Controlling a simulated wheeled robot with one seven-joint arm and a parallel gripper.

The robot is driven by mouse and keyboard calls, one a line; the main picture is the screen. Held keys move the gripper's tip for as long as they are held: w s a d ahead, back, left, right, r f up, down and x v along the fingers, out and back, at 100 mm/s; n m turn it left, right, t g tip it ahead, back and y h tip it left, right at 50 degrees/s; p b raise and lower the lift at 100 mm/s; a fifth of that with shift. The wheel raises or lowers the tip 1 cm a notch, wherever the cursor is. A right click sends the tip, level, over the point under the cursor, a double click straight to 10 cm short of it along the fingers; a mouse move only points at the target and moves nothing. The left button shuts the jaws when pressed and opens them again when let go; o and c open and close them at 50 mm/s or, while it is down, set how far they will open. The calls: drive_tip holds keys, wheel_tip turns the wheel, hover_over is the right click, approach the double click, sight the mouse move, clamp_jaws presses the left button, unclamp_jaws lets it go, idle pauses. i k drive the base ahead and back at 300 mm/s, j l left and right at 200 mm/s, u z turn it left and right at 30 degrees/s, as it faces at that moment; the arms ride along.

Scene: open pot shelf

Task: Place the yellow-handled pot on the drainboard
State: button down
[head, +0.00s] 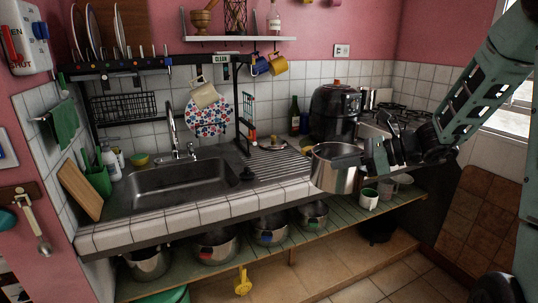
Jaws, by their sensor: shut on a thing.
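A steel pot (334,176) is held upright in my gripper (372,158), at its right side. The jaws cover the handle, so I cannot see its colour. In the picture the pot overlaps the right end of the counter's tiled front edge; I cannot tell its exact height. The ridged steel drainboard (275,166) lies just left of the pot, right of the sink.
The sink (185,188) has a tall faucet (174,130). A black air fryer (334,110) and a green bottle (294,115) stand behind the pot. A lidded item (271,144) sits at the drainboard's back. Several pots (215,247) line the lower shelf (330,228).

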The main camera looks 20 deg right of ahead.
sight(275, 166)
drive_tip(key=i, duration=1.45)
